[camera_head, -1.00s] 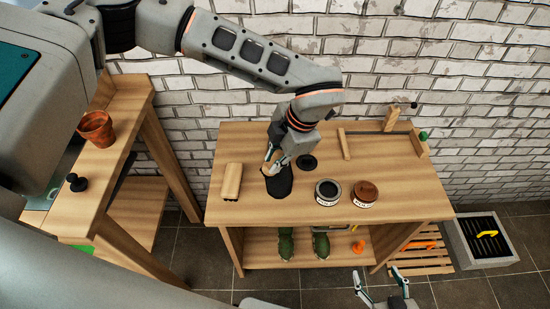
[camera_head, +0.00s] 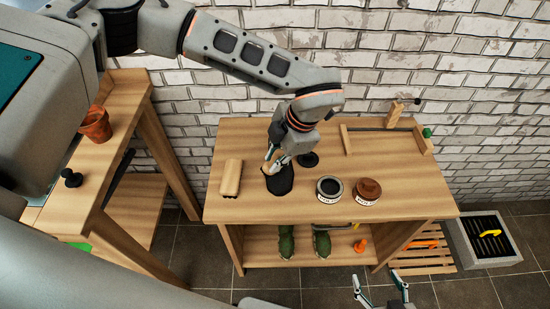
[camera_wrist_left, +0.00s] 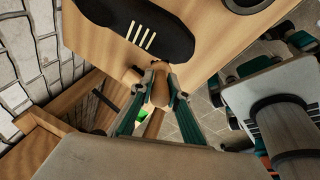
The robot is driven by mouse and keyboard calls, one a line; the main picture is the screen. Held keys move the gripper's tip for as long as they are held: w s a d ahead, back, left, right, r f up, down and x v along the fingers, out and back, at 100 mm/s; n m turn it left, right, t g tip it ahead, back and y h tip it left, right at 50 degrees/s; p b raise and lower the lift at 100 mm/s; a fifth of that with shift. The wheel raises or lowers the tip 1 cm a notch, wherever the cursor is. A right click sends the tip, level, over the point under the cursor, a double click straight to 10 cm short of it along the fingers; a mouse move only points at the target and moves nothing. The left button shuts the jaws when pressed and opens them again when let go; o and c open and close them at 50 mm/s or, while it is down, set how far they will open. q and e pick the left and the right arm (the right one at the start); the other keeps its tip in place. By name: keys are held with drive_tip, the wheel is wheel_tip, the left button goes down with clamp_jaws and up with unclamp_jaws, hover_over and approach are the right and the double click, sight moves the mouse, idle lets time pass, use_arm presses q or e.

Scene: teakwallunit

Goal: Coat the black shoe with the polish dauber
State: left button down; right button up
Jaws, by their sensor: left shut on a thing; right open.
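The black shoe (camera_head: 280,182) lies on the wooden bench top, left of its middle. In the left wrist view the shoe (camera_wrist_left: 145,22) shows pale laces at the top of the picture. An open tin of black polish (camera_head: 329,188) stands right of the shoe. My right gripper (camera_head: 382,288) is open and empty, low in front of the bench.
A brown tin (camera_head: 368,190) stands beside the black one. A wooden brush (camera_head: 231,177) lies left of the shoe, and a black round item (camera_head: 308,160) behind it. A wooden rack (camera_head: 392,128) stands at the back right. Green boots (camera_head: 287,243) sit on the lower shelf.

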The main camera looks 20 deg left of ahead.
use_arm(q)
drive_tip(key=shift+w+f+b, duration=0.25)
drive_tip(key=shift+f+b, duration=0.15)
drive_tip(key=shift+f, duration=0.4)
drive_tip(key=shift+w+d+r, duration=0.1)
drive_tip(key=shift+w+d, duration=0.1)
drive_tip(key=shift+d, duration=0.55)
drive_tip(key=shift+w+d, duration=0.2)
drive_tip(key=shift+d, duration=0.55)
drive_tip(key=shift+s+a+p, duration=0.25)
drive_tip(key=shift+a+p, duration=0.35)
drive_tip(key=shift+a, duration=0.25)
drive_tip(key=shift+s+a+p, duration=0.2)
drive_tip(key=shift+a+p, duration=0.4)
drive_tip(key=shift+a, duration=0.25)
